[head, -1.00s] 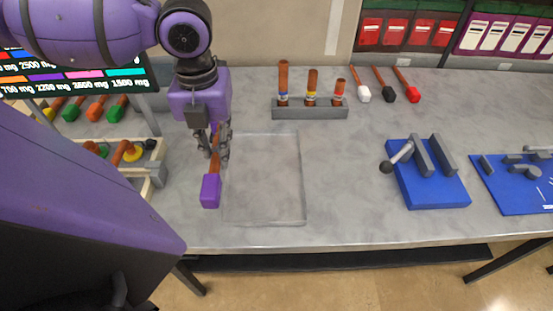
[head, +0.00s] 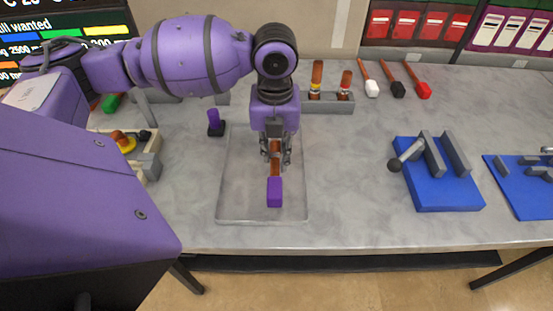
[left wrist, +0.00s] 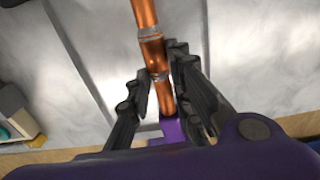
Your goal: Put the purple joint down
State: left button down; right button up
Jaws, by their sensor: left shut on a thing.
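The purple joint is a copper pipe with a purple block end (head: 274,193). My left gripper (head: 275,160) is shut on its copper part, over the right half of the clear shallow tray (head: 232,208). The purple end points toward the table's front edge. In the left wrist view the copper pipe (left wrist: 152,50) runs between the fingers (left wrist: 160,88), with the purple end (left wrist: 173,130) partly hidden near the palm. I cannot tell whether the joint touches the tray floor. My right gripper is in neither view.
A grey rack (head: 338,108) with copper joints stands behind, partly hidden by my arm. White, black and red-ended joints (head: 397,88) lie to its right. A blue fixture (head: 437,195) stands at right. The table between tray and fixture is clear.

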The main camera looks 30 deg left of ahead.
aim_at(276, 155)
pick_arm(q)
jog(key=shift+w+f, duration=0.15)
jog(key=shift+f, duration=1.45)
jog(key=shift+d+f, duration=0.1)
jog(key=c, duration=1.6)
grip_release()
jog(key=shift+o, duration=0.2)
notch_tip(276, 155, up, 12)
jog(key=shift+r+p, duration=0.1)
jog(key=shift+p, duration=0.3)
